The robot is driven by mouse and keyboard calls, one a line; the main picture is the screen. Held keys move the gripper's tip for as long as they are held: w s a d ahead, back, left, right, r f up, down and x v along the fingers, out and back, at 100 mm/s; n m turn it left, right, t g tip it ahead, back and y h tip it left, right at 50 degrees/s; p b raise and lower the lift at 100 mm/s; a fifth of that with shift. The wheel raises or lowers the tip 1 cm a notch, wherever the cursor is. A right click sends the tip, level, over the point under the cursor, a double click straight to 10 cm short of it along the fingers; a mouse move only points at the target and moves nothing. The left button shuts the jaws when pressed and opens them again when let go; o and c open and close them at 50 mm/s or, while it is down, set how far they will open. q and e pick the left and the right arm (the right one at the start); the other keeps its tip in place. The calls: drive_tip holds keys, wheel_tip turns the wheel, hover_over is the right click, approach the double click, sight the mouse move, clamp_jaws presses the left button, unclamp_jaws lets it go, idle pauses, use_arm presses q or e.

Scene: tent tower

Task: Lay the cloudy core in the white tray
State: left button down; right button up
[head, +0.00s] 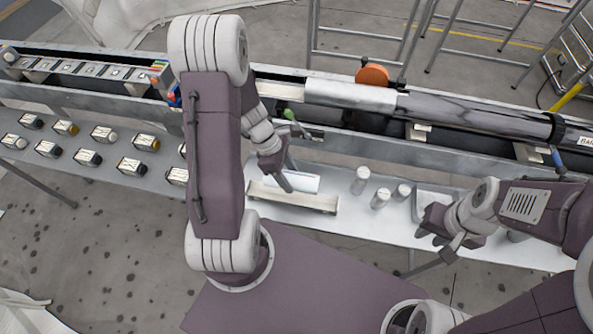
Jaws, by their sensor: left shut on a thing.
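A pale white cylinder (306,181), which looks like the cloudy core, lies on its side at a light-coloured cradle (310,202) on the bench. My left gripper (287,183) reaches down to its left part and is shut on it. The fingers hide part of the cylinder, and I cannot tell whether it touches the cradle. A pale shallow tray (449,193), likely the white tray, is at the right of the bench, partly hidden by my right arm. My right gripper (423,252) is at the bench's front edge, its fingers apart and empty.
Small white cylinders (360,180) stand upright between cradle and tray. A long metal tube (470,113) lies along the rack behind. Several labelled dark jars (88,157) lie at the left.

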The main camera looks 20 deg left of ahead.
use_arm(q)
drive_tip(key=shift+w+d, duration=0.1)
drive_tip(key=shift+r, duration=0.1)
drive_tip(key=shift+p, duration=0.3)
wheel_tip(320, 180, down, 8)
drive_tip(key=b, duration=0.7)
drive_tip(key=shift+f, duration=0.25)
drive_tip(key=shift+f, duration=0.25)
idle(0.4)
drive_tip(key=shift+c, duration=2.3)
unclamp_jaws()
drive_tip(key=shift+b, duration=0.3)
